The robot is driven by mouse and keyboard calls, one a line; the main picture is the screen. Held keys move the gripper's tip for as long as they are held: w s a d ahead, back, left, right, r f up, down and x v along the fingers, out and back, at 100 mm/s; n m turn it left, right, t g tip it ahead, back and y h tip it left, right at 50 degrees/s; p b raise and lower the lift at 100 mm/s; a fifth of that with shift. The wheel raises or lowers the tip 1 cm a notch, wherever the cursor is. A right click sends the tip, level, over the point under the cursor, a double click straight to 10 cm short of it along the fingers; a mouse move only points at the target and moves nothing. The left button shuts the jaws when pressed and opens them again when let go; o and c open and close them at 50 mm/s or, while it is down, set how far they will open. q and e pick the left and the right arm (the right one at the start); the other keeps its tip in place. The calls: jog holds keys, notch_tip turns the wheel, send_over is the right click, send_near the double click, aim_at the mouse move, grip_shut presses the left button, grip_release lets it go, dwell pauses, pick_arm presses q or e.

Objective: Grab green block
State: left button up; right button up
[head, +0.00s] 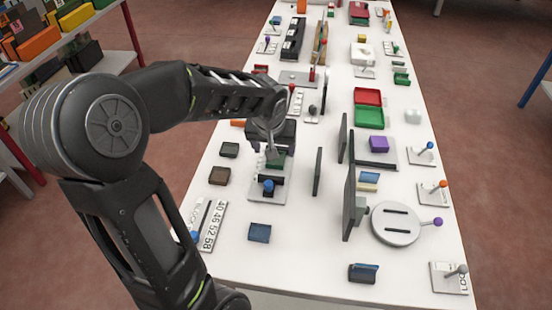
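A dark green block (275,160) shows just below my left gripper, above a small grey stand (267,190) with a blue knob (268,185). My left gripper (274,152) points down over the block. Its fingers are small and partly hidden by the gripper's own body, so I cannot tell whether they touch the block. My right gripper is out of view.
A red tray (368,96) and a green tray (369,117) lie right of my gripper. Dark upright panels (349,200) stand near a round grey disc (395,223). Small dark boxes (219,175) sit left of the stand.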

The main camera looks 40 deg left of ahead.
pick_arm(q)
jog(key=shift+p+x, duration=0.6)
jog(key=shift+x, duration=2)
grip_shut()
jog(key=shift+r, duration=0.15)
notch_tip(320, 180, up, 10)
jog(key=shift+b, duration=0.35)
